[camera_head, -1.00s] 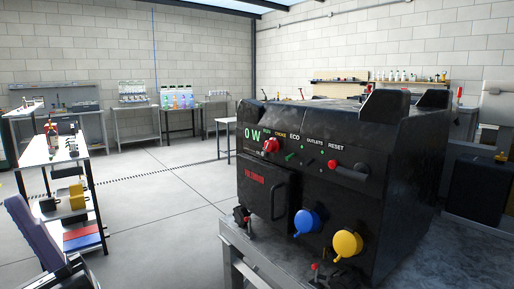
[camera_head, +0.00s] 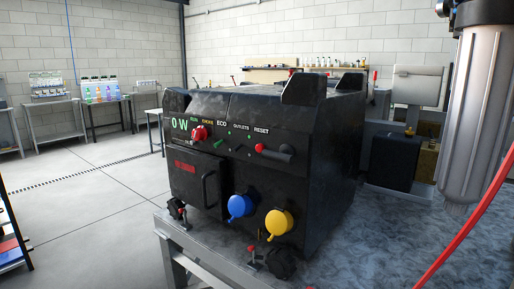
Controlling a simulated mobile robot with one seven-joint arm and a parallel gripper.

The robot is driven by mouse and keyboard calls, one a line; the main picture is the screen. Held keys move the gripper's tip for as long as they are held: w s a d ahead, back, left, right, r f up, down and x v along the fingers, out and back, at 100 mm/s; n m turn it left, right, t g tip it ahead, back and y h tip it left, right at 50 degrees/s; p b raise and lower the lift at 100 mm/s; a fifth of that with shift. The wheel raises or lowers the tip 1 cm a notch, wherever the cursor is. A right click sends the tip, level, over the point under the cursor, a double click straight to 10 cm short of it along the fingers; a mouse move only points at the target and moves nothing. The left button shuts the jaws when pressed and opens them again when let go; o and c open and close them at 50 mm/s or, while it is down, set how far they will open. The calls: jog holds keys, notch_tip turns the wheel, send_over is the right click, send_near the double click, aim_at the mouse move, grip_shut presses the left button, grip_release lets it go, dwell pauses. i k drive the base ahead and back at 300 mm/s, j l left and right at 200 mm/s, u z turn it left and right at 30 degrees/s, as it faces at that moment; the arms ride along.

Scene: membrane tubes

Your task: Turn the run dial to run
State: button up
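The run dial is a red knob (camera_head: 199,133) on the upper left of the front panel of a black machine (camera_head: 262,140). Small "RUN", "CHOKE" and "ECO" labels run above and beside it, and a green "0 W" readout is at its left. I cannot make out which way the dial points. The machine stands on a grey metal-topped bench (camera_head: 385,240). My gripper is not in this view.
Blue (camera_head: 239,206) and yellow (camera_head: 279,222) round covers stick out low on the machine's front. A grey cylinder (camera_head: 475,110) and a red hose (camera_head: 470,232) are at the right. The floor left of the bench is clear.

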aim_at(200, 133)
jog(key=i+j+u, duration=0.25)
jog(key=i+j, duration=0.15)
jog(key=i+j+u, duration=0.3)
jog(key=i+j, duration=0.1)
jog(key=j, duration=0.05)
